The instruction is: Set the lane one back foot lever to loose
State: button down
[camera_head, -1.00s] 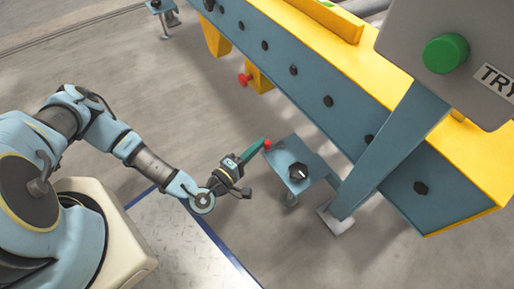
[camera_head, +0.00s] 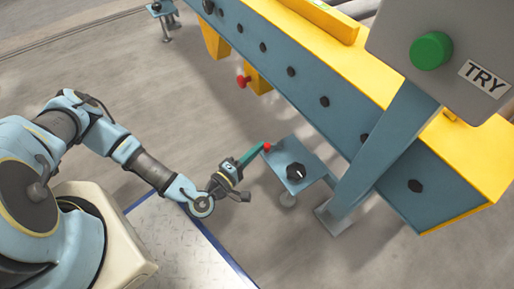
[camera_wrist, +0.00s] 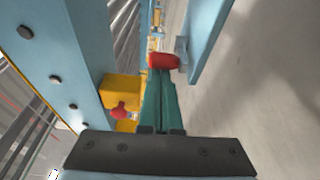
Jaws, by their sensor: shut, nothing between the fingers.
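A red knob (camera_head: 267,146) sits at the near corner of a blue plate (camera_head: 310,168) that carries a black dial. My gripper (camera_head: 260,150) has slim teal fingers, shut and empty, with their tips right at this knob. In the wrist view the red knob (camera_wrist: 163,61) is just beyond the fingertips (camera_wrist: 157,82); whether they touch it I cannot tell. A second red knob (camera_head: 243,80) sticks out of a yellow block on the long blue beam; it also shows in the wrist view (camera_wrist: 119,110). No lane label is readable, so I cannot tell which is the lane one back foot lever.
The long blue and yellow beam (camera_head: 345,125) runs diagonally on the right. A grey box (camera_head: 445,60) with a green button and a TRY label stands on a blue post (camera_head: 385,145). A small footed plate (camera_head: 161,8) is at the top. Grey floor (camera_head: 140,90) lies open left of the beam.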

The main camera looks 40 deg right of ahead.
jog(key=a+p, duration=0.2)
jog(key=a, duration=0.8)
jog(key=shift+s+a, duration=0.35)
jog(key=shift+s, duration=0.1)
jog(key=shift+r, duration=0.1)
